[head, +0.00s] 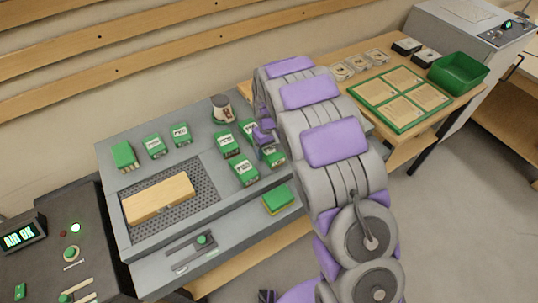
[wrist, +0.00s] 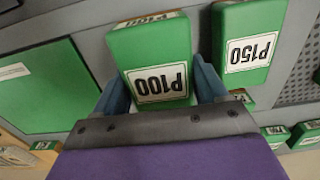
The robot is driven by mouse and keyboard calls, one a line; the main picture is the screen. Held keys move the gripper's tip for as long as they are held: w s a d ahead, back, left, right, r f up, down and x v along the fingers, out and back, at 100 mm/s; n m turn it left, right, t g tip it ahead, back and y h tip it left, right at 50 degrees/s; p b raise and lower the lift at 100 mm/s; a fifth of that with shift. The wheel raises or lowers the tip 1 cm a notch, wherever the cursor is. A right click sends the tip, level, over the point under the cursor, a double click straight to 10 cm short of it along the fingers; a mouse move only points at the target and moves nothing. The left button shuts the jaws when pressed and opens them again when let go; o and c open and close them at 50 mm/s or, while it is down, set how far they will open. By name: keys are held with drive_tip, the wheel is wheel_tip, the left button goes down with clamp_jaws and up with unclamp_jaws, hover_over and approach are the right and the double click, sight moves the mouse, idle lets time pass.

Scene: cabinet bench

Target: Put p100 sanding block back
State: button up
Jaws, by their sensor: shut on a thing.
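The P100 sanding block (wrist: 155,60) is green with a white label, and its print appears upside down in the wrist view. My gripper (wrist: 160,90) is shut on it, with a blue-grey finger at each side. In the head view my gripper (head: 264,133) is over the right part of the grey bench, among several green blocks. The held block is hard to pick out there, and whether it touches the surface beneath cannot be told.
A green P150 block (wrist: 248,42) sits close on the right in the wrist view. In the head view, a wooden piece (head: 158,199) lies on the perforated plate, a jar (head: 222,108) stands behind, and a green-yellow block (head: 278,200) lies in front. A green bin (head: 458,72) is far right.

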sight(270, 155)
drive_tip(key=shift+w+a+f, duration=0.15)
drive_tip(key=shift+f, duration=0.05)
drive_tip(key=f, duration=0.1)
drive_tip(key=f+b, duration=0.1)
drive_tip(key=f, duration=0.1)
drive_tip(key=shift+d+f, duration=0.15)
drive_tip(key=shift+d, duration=0.35)
drive_tip(key=o, duration=0.9)
drive_tip(key=shift+a, duration=0.3)
drive_tip(key=shift+o, duration=1)
drive_tip(key=shift+d, duration=0.1)
